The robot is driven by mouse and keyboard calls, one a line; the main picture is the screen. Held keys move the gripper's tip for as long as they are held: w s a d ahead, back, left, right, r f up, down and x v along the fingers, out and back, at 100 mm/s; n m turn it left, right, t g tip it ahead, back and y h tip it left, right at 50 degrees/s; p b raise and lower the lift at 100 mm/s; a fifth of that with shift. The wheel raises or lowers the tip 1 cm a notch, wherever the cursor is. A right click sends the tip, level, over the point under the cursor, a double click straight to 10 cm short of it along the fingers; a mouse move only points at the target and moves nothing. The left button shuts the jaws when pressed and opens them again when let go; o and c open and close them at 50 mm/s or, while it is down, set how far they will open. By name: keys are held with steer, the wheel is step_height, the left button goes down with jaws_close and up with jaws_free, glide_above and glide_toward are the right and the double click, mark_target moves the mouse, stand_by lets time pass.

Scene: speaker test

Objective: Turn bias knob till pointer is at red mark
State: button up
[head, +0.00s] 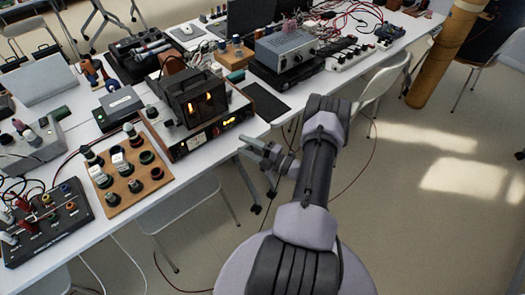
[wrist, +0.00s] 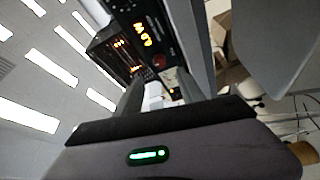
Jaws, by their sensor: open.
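A tube amplifier (head: 192,100) with a dark cage and glowing orange tubes stands at the table's front edge in the head view. Its front panel (head: 200,143) carries a lit yellow-orange display. In the wrist view the amplifier (wrist: 107,42) is tilted, with its bright display (wrist: 143,32) near the top. The bias knob, its pointer and the red mark are too small or hidden to make out. My gripper (head: 248,147) is open and empty, in front of the amplifier's right end and apart from it. Its dark fingers (wrist: 160,92) also show in the wrist view.
A wooden board (head: 158,184) with several round parts lies left of the amplifier. A grey instrument (head: 285,50) sits on a black unit at its right. A grey chair (head: 380,82) stands right of the table. Open floor (head: 430,215) lies at the right.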

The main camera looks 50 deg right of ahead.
steer(key=s+d+p, duration=0.1)
steer(key=s, duration=0.6)
steer(key=shift+s+f, duration=0.35)
steer(key=shift+s, duration=0.05)
steer(key=shift+d, duration=0.1)
steer(key=w+a+r+n+g+y, duration=0.4)
steer(key=a+r+n+g, duration=0.3)
steer(key=a+r+n, duration=0.5)
steer(key=w+a+r+n+g+y, duration=0.4)
steer(key=a+r+n+g, duration=0.3)
steer(key=a+r+n, duration=0.45)
steer(key=s+a+r+n+h, duration=0.4)
steer(key=s+a+n, duration=0.3)
steer(key=n, duration=0.6)
steer(key=s+a+r+n+t+h, duration=0.1)
steer(key=s+a+r+n+h, duration=0.3)
steer(key=n, duration=1)
steer(key=s+a+r, duration=0.2)
steer(key=s+a, duration=0.1)
steer(key=s, duration=0.1)
steer(key=shift+a+r+h, duration=0.3)
steer(key=shift+a, duration=0.05)
